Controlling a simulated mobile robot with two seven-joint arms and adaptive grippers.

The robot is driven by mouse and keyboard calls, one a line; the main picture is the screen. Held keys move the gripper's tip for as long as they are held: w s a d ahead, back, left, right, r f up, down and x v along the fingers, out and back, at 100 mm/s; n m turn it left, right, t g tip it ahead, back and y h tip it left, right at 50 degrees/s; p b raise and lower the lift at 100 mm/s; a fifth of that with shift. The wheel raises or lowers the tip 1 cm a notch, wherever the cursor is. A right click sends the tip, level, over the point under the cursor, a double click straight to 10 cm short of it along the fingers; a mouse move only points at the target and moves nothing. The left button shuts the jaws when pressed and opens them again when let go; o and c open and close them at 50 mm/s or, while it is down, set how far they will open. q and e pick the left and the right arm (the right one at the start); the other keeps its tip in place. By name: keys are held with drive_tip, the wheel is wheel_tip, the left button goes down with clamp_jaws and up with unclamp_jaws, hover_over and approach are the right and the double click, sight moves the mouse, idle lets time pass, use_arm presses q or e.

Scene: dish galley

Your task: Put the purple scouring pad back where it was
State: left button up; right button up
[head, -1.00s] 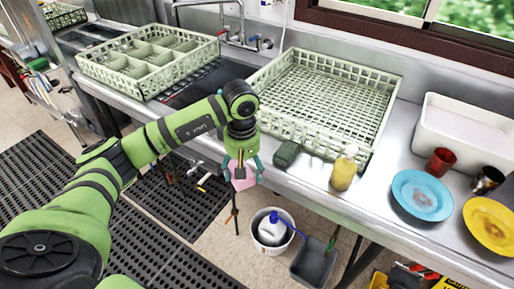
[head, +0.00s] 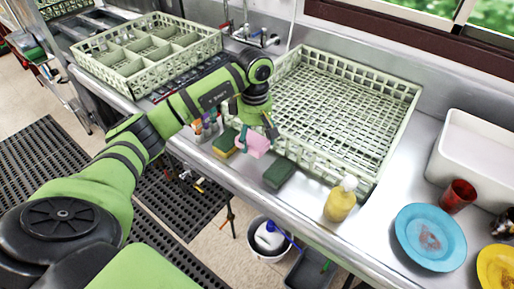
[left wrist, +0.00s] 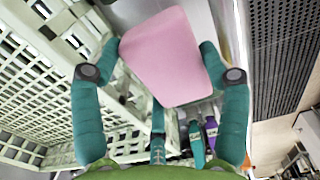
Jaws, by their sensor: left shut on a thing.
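The scouring pad (head: 257,143) looks pink rather than purple. It hangs in my left gripper (head: 256,134) over the counter's front strip, beside the near left corner of the large pale green rack. Whether the pad touches the counter is hard to tell. A yellow and green sponge (head: 225,143) lies just left of it, and a dark green pad (head: 279,173) lies to the right. My right gripper is out of view.
The empty rack (head: 345,120) stands behind the pad. A yellow soap bottle (head: 340,201), blue plate (head: 430,238), red cup (head: 458,196) and white tub (head: 475,155) stand to the right. Small bottles (head: 206,128) stand left of the sponge. Bare counter (head: 308,190) lies between dark pad and soap bottle.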

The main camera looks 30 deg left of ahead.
use_arm(q)
drive_tip(key=shift+s+f, duration=0.25)
drive_tip(key=shift+f, duration=0.95)
wheel_tip(320, 180, down, 3)
drive_tip(key=shift+w+f+p, duration=0.15)
drive_tip(key=shift+p, duration=0.6)
drive_tip(key=shift+f, duration=0.25)
drive_tip(key=o, duration=0.9)
drive_tip(key=shift+o, duration=0.6)
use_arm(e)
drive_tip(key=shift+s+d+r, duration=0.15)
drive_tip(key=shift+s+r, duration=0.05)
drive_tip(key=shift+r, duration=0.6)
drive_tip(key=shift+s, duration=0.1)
